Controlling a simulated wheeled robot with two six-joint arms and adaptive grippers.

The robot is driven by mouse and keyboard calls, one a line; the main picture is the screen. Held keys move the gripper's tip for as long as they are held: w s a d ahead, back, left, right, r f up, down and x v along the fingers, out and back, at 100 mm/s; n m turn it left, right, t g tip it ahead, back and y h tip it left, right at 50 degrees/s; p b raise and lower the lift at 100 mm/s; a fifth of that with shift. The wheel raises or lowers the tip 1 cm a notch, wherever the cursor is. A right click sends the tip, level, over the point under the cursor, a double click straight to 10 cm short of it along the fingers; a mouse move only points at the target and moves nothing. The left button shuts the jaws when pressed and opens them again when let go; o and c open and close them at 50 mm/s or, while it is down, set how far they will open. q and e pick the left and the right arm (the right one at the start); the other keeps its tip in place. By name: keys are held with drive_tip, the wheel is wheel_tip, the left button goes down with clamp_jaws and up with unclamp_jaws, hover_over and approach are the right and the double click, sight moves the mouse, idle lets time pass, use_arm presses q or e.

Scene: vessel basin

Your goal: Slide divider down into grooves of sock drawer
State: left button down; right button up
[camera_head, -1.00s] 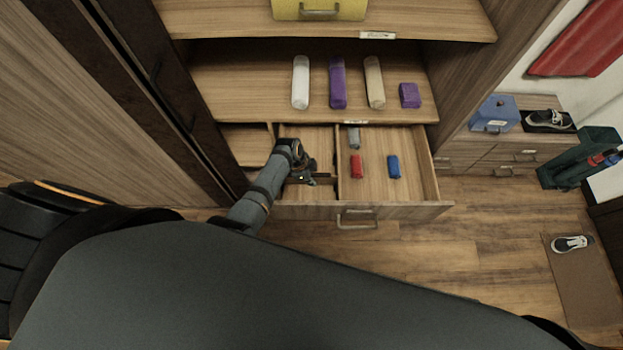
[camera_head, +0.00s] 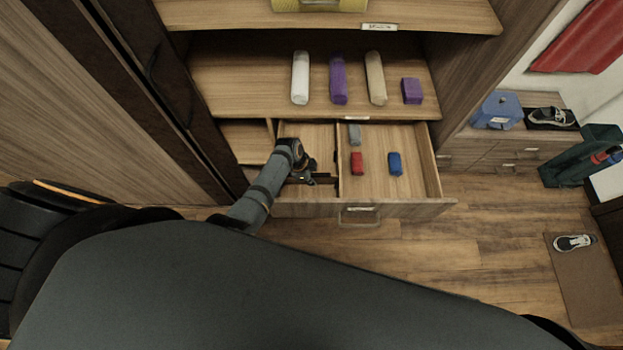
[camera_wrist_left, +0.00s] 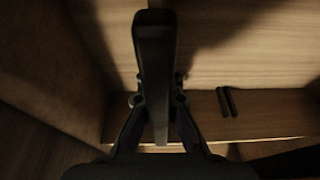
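The open sock drawer (camera_head: 400,208) is split by a lengthwise partition (camera_head: 338,165). My left gripper (camera_head: 308,178) is at the front of its left compartment. In the left wrist view my gripper (camera_wrist_left: 158,118) is shut on the divider (camera_wrist_left: 153,60), a dark slab seen edge-on between the fingers. In the head view the arm hides most of it; a dark strip right of the fingers may be the divider or shadow. Two dark slots, apparently the grooves (camera_wrist_left: 227,101), show right of the slab, apart from it in the picture. My right gripper is not in view.
Grey, red (camera_head: 357,163) and blue (camera_head: 395,164) rolls lie in the right compartment. White, purple and beige rolls (camera_head: 375,78) and a purple block (camera_head: 411,91) rest on the shelf (camera_head: 230,92) above. The cabinet's dark side frame (camera_head: 165,100) stands left of my arm.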

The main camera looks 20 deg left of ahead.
use_arm(q)
drive_tip(key=shift+f+b, duration=0.6)
drive_tip(key=shift+f, duration=0.2)
drive_tip(key=c, duration=1.4)
unclamp_jaws()
drive_tip(key=shift+c, duration=0.2)
drive_tip(key=v, duration=1.2)
